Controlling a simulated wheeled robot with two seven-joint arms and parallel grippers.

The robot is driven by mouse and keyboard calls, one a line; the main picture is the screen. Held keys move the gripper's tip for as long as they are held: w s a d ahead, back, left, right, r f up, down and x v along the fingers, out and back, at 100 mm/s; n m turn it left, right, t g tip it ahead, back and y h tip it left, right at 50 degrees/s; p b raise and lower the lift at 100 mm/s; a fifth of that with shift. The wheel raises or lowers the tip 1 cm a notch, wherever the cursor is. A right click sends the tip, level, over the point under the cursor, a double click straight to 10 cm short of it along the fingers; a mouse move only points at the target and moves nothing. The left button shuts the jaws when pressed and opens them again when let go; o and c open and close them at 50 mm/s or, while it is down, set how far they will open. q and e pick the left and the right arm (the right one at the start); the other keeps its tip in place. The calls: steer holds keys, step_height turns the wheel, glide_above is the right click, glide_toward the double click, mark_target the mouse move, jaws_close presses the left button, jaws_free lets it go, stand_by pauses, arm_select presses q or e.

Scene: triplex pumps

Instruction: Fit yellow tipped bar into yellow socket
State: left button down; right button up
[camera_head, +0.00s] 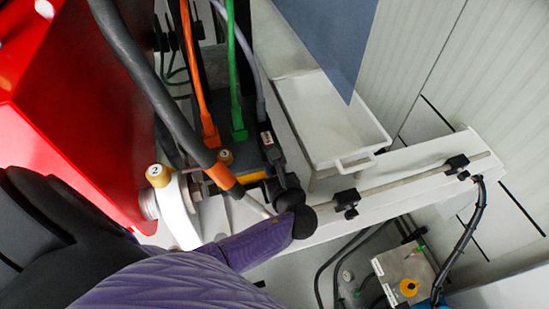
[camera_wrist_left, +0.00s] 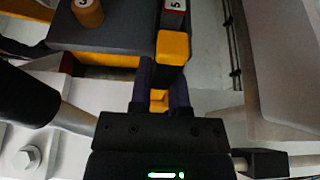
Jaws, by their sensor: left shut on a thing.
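In the left wrist view, my left gripper (camera_wrist_left: 160,86) has its two purple fingers closed on a dark bar with a yellow end (camera_wrist_left: 172,47). A small patch of yellow shows low between the fingers. The bar's yellow end stands just beyond the fingertips, beside a dark block (camera_wrist_left: 95,35) with a yellow strip. My right gripper is not in view.
Orange (camera_head: 211,138), green (camera_head: 239,132) and grey cable plugs crowd the dark block. A thick grey hose (camera_head: 150,85) and a red housing (camera_head: 60,110) are at left. A white tray (camera_head: 320,130) and a rail (camera_head: 405,182) lie to the right.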

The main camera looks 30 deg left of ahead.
arm_select(q)
steer(key=shift+f+b, duration=0.35)
steer(key=shift+f, duration=0.25)
steer(key=c, duration=0.5)
jaws_free()
steer(key=p+v, duration=0.1)
steer(key=v, duration=0.9)
steer(key=shift+f, duration=0.1)
